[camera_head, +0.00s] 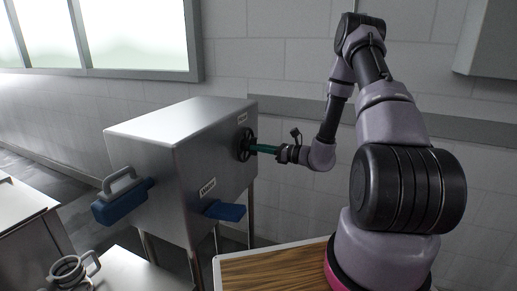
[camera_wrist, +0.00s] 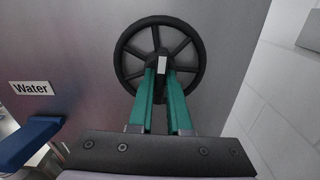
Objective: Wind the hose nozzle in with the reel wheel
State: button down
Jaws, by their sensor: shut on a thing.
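The black spoked reel wheel (camera_wrist: 189,52) is mounted on the side of a metal cabinet. It also shows in the head view (camera_head: 243,145), partly hidden by my gripper. My gripper (camera_wrist: 161,72) has green fingers that are shut on a pale grip at the wheel, near its hub. In the head view my gripper (camera_head: 256,148) reaches the wheel from the right. The hose nozzle cannot be made out for certain in either view. A blue part (camera_head: 225,211) sticks out below the wheel, beside the "Water" label; it also shows in the wrist view (camera_wrist: 28,142).
The metal cabinet (camera_head: 160,135) stands on legs. A blue part with a grey handle (camera_head: 118,200) projects from its left side. A metal pot-like thing (camera_head: 72,271) stands on a low surface at the bottom left. A wooden top (camera_head: 270,272) lies in front of the cabinet.

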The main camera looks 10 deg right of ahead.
jog(key=c, duration=0.9)
grip_release()
jog(key=shift+o, duration=0.2)
jog(key=v, duration=1.1)
